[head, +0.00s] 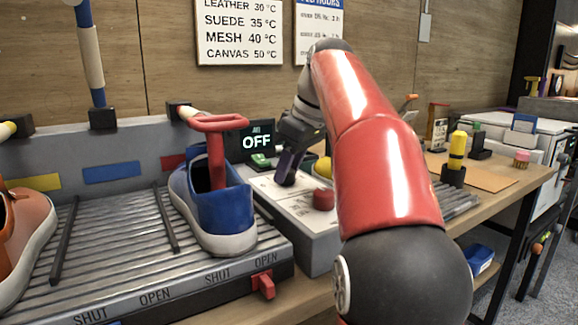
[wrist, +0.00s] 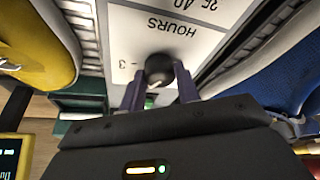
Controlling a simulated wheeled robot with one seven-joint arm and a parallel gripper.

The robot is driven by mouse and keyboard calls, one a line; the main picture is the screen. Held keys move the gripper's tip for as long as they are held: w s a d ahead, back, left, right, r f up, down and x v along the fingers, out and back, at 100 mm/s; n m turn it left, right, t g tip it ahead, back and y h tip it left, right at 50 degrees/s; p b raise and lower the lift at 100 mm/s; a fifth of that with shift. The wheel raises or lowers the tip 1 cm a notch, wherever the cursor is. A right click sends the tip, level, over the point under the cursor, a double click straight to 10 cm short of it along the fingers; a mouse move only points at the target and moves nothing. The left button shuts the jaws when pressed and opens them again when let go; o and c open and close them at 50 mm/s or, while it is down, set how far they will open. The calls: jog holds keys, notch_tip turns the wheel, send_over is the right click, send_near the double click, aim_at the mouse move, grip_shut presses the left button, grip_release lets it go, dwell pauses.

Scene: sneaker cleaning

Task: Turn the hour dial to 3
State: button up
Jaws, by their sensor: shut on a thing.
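The hour dial is a round black knob (wrist: 158,68) on a white panel (wrist: 118,40) in the wrist view. The panel's print is upside down there: HOURS, 25, 40 and a 3 just left of the knob. My gripper (wrist: 159,80) has one finger on each side of the knob and is shut on it. In the head view my gripper (head: 287,177) reaches down to the panel on top of the grey control box (head: 312,243), and its fingers hide the dial. I cannot tell where the dial's pointer stands. A display (head: 255,140) behind the box reads OFF.
A red knob (head: 323,199) stands on the box, right of my gripper. A blue sneaker (head: 218,215) on a red-topped post is close on the left, on the ribbed rack (head: 110,240). My red arm hides part of the bench. Bottles and tools stand farther right.

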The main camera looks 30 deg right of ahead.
jog(key=m+h, duration=0.1)
jog(key=m, duration=0.1)
jog(key=m+p, duration=0.1)
jog(key=m, duration=0.1)
jog(key=shift+a+r+h, duration=0.1)
jog(key=shift+a+h, duration=0.1)
jog(key=shift+h, duration=0.2)
jog(key=shift+m+h+p, duration=0.8)
jog(key=shift+m+p, duration=0.15)
jog(key=shift+m, duration=1.45)
jog(key=o, duration=1)
jog(key=v, duration=0.7)
jog(key=shift+s+a+r, duration=0.1)
jog(key=shift+s+r, duration=0.1)
jog(key=shift+s, duration=0.1)
